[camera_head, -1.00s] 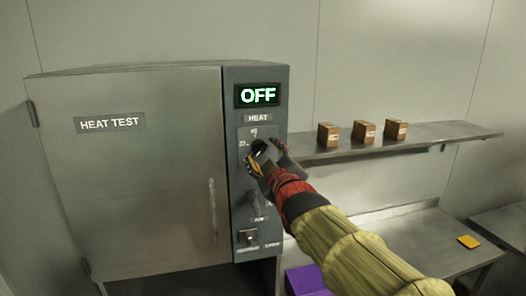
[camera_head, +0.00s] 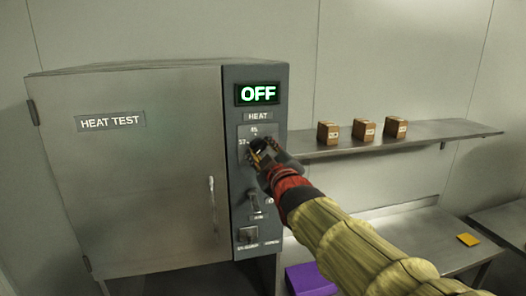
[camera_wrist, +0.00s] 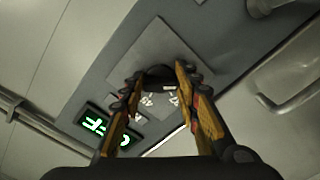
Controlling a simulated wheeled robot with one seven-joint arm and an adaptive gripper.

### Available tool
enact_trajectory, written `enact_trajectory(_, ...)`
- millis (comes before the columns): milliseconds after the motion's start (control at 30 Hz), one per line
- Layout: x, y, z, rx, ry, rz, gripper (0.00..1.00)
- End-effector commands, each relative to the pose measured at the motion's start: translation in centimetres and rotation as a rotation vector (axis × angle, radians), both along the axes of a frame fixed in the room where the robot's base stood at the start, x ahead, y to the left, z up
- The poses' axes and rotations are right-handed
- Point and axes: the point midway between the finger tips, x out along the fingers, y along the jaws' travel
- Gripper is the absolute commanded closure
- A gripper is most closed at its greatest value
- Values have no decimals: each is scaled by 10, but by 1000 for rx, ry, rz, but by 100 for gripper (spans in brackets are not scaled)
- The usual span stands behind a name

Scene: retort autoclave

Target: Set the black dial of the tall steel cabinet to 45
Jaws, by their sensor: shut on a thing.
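The tall steel cabinet (camera_head: 140,180) stands at the left with a dark control panel on its right side. Its black dial (camera_head: 257,147) sits on a grey plate under the HEAT label, and the green display (camera_head: 258,94) reads OFF. My gripper (camera_head: 262,157) is at the dial, with its fingers shut on it. In the wrist view the dial (camera_wrist: 160,72) shows as a dark knob between the two fingertips of my gripper (camera_wrist: 155,78).
A steel shelf (camera_head: 430,137) at the right holds 3 small brown boxes. A purple object (camera_head: 310,280) and a yellow one (camera_head: 468,240) lie lower right.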

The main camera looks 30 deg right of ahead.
Motion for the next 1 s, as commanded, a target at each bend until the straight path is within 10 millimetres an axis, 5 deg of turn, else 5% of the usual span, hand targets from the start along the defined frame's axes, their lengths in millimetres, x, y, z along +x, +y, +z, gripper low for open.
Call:
enact_trajectory(233, 0, 0, 0, 0, 0, 0, 93)
enact_trajectory(567, 0, 0, -1, 40, -12, 1, 94)
enact_trajectory(1000, 1, 2, -3, 350, -102, 1, 94)
